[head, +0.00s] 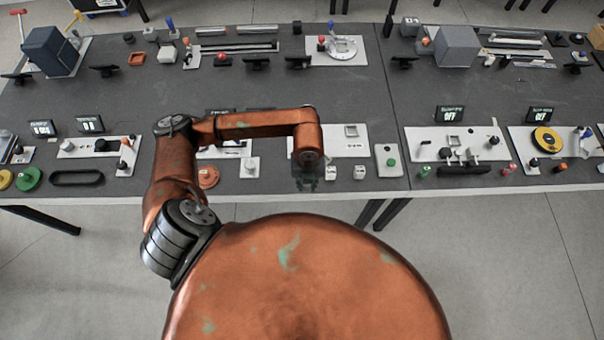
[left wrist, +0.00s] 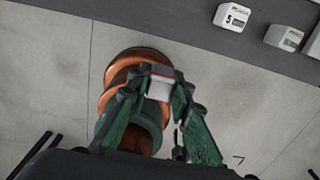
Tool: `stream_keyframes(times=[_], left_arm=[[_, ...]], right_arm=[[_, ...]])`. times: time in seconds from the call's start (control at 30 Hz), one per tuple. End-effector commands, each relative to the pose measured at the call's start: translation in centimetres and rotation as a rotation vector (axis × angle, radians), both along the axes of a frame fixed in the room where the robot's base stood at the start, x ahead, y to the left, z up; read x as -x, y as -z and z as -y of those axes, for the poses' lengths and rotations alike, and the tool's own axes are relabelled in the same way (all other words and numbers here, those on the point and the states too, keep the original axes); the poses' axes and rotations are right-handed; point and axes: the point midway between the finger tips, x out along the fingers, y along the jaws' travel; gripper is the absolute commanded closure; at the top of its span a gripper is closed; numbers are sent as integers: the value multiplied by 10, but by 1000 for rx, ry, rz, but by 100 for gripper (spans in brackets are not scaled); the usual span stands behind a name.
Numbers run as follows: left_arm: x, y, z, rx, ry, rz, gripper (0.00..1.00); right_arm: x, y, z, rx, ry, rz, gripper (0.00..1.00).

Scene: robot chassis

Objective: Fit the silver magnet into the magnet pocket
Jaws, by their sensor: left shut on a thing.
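My left gripper (head: 306,183) hangs over the front edge of the table in the head view. In the left wrist view its green fingers (left wrist: 160,92) are closed on the sides of a small silver block with a red strip, the silver magnet (left wrist: 159,87). The magnet is held in the air, with floor below and clear of the table. In the head view the magnet cannot be made out. A white plate (head: 340,147) behind the gripper carries a small square frame (head: 351,131), which may be the magnet pocket; I cannot tell for sure. My right gripper is not in view.
Two small white blocks (head: 331,173) (head: 359,172) stand near the table's front edge, right of the gripper. A plate with a green button (head: 391,162) is further right. An orange disc (head: 208,177) lies to the left. The table's middle strip is mostly clear.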

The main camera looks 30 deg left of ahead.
Motion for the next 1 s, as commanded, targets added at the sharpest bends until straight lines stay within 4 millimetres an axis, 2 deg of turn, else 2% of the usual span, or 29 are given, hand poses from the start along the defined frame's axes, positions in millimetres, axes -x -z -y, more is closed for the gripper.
stream_keyframes(times=[0.1,0.23,0.57,0.77,1.0], left_arm=[[14,-9,16,3,4,2,100],[23,-15,25,2,1,1,100],[27,-20,29,-1,59,0,100],[20,-26,25,-6,345,-1,100],[9,-36,19,-9,821,-5,100]], right_arm=[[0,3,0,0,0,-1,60],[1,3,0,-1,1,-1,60],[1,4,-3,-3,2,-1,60],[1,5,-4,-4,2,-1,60],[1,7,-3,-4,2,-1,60]])
